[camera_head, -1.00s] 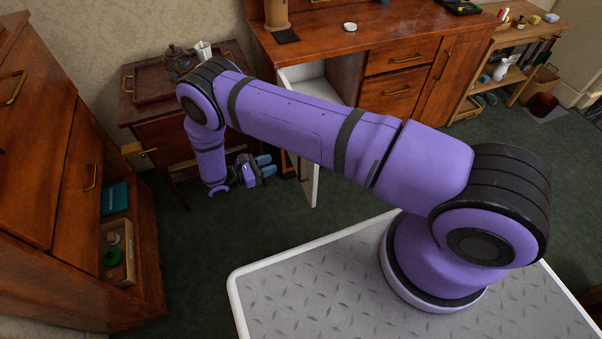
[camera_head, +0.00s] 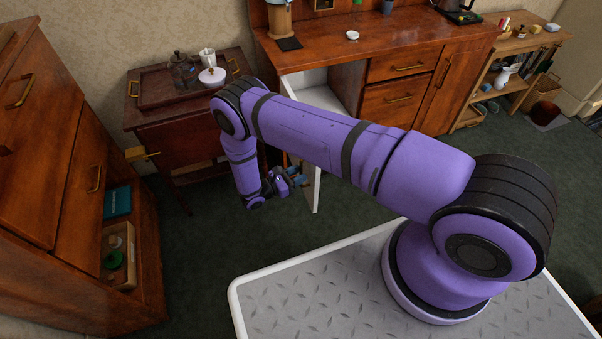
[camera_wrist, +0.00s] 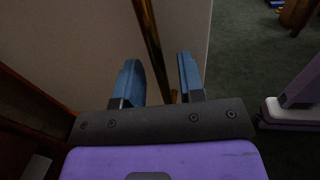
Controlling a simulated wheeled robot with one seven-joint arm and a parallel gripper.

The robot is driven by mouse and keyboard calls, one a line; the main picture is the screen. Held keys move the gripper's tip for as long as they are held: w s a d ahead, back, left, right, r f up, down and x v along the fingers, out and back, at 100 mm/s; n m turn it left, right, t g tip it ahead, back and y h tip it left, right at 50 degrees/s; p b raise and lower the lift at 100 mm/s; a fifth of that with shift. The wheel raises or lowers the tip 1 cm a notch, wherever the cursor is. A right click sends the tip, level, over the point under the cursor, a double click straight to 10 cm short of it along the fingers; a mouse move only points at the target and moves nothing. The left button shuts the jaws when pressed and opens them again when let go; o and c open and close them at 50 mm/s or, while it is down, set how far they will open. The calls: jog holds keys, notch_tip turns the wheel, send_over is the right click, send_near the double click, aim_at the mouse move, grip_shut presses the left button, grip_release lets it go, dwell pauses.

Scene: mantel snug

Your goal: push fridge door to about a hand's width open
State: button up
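The fridge door (camera_head: 317,190) stands open below the wooden counter, its white edge toward me in the head view. The white fridge interior (camera_head: 306,79) shows behind it, partly hidden by my arm. My gripper (camera_head: 297,181) is low beside the door's left, outer face. In the wrist view the door's face (camera_wrist: 185,25) fills the upper middle, with a long brass handle (camera_wrist: 150,35) on it. My blue fingers (camera_wrist: 159,64) are apart, with the handle appearing between them. I cannot tell whether they touch the handle or the door.
A small wooden table (camera_head: 147,110) with a tray, pot and cups stands left of the fridge. A tall wooden cabinet (camera_head: 40,180) with an open shelf is at the far left. Green carpet (camera_head: 210,250) is clear between cabinet and my base.

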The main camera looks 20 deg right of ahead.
jog(key=shift+w+d, duration=0.1)
jog(key=shift+d, duration=0.65)
grip_shut()
jog(key=shift+d, duration=0.1)
